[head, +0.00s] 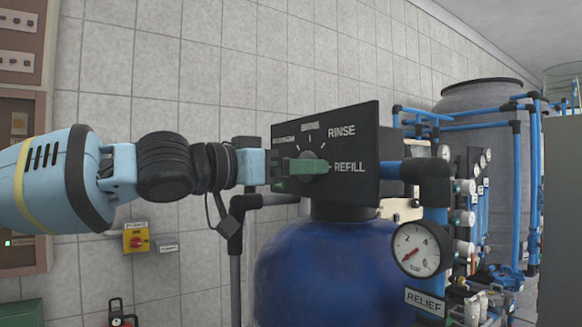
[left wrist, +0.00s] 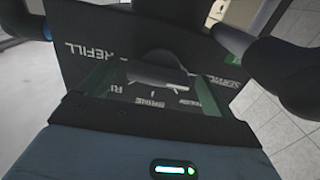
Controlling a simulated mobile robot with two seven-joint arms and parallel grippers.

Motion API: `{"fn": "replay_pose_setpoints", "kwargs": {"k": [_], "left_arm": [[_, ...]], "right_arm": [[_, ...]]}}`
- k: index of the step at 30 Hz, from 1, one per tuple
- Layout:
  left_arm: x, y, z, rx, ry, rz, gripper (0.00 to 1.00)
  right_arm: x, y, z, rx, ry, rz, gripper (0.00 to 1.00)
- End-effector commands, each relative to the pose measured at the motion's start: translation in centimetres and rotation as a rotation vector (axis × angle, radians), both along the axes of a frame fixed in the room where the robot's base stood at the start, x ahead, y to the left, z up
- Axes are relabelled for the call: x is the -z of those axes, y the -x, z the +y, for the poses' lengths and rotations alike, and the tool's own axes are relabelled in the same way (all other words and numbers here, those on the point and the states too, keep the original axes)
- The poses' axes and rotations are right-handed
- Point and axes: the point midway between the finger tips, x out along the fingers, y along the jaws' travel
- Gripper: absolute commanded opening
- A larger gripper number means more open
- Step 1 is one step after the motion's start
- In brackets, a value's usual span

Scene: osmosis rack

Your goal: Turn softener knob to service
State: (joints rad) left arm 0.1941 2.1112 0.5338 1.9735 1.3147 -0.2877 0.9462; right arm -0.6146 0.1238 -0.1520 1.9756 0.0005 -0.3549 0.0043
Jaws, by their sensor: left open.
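The black softener control panel (head: 345,150) sits on top of a blue tank (head: 315,265). Its labels RINSE and REFILL are readable in the head view. My left gripper (head: 300,167) is at the panel face, with its green fingers over the knob area. In the left wrist view, the grey bar-shaped knob (left wrist: 158,76) lies between the open green fingers (left wrist: 150,90), with a gap visible. REFILL is at the left of that view and SERVICE at the right. Which label the knob points to is unclear. My right gripper is not in view.
Blue pipe and a black elbow leave the panel's right side, above a round pressure gauge (head: 417,249) and a RELIEF label (head: 425,303). A grey tank (head: 485,100) and more blue piping stand behind. A red-and-yellow switch (head: 136,238) is on the tiled wall.

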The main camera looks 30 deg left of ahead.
Motion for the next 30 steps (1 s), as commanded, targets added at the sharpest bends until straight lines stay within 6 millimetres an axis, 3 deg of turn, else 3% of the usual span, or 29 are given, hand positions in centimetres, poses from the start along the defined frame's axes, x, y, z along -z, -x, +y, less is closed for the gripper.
{"fn": "replay_pose_setpoints", "kwargs": {"k": [15, 30], "left_arm": [[-0.6, 6.7, 2.7, 0.0, 0.004, -0.01, 0.89], [0.0, 7.1, 2.9, 0.0, 0.001, 0.0, 0.89]], "right_arm": [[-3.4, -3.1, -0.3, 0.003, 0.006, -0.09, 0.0], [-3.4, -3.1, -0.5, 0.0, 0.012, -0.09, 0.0]]}}
